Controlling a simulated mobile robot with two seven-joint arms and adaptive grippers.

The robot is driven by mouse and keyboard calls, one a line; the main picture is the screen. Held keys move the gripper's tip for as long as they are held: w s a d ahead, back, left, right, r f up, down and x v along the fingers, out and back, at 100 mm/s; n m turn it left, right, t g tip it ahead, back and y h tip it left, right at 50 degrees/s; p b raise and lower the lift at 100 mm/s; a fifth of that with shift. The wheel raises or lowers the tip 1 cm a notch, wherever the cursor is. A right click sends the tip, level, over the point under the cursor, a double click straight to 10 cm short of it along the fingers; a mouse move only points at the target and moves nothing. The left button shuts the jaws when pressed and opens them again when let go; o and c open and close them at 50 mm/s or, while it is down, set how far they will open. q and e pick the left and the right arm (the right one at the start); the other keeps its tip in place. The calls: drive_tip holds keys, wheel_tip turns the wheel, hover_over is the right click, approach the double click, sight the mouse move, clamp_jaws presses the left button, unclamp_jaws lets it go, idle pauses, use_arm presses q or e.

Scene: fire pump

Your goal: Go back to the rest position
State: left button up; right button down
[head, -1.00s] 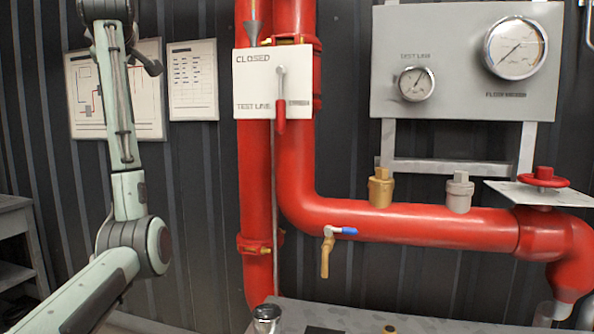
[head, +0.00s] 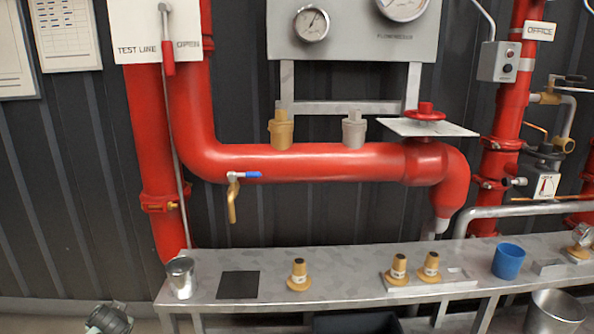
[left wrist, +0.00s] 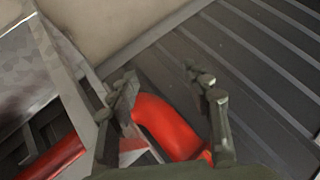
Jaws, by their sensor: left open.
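In the left wrist view the two dark fingers of my left gripper (left wrist: 160,73) stand well apart, with nothing held between them. A red curved piece of pipe (left wrist: 168,125) shows between and below the fingertips; I cannot tell its distance. In the head view a dark rounded part of my left arm or gripper just shows at the bottom left edge. My right gripper is in neither view. The test line lever (head: 168,50) with its red grip hangs straight down on its white plate (head: 130,47), beside the word OPEN.
A grey metal bench (head: 340,270) runs along the wall under the red pipe (head: 300,160). It bears a metal cup (head: 181,278), a black square (head: 238,285), several brass fittings and a blue cup (head: 508,261). A metal bucket (head: 555,312) stands at the lower right.

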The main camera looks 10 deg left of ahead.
use_arm(q)
drive_tip(key=s+d+f+m+g+h, duration=0.1)
drive_tip(key=s+d+f+m+g, duration=0.15)
drive_tip(key=s+f, duration=0.85)
drive_tip(key=s+d+f+m+g+h, duration=0.1)
drive_tip(key=s+d+f+m, duration=0.2)
drive_tip(key=s+f, duration=0.75)
drive_tip(key=s+d+f+n+h, duration=0.1)
drive_tip(key=s+d+f+h, duration=0.1)
drive_tip(key=d, duration=0.9)
drive_tip(key=s+d+f+n+h, duration=0.1)
drive_tip(key=s+d+f+h, duration=0.1)
drive_tip(key=d, duration=0.9)
drive_tip(key=shift+s+d+f, duration=0.4)
drive_tip(key=shift+s+f, duration=0.5)
drive_tip(key=shift+s, duration=0.05)
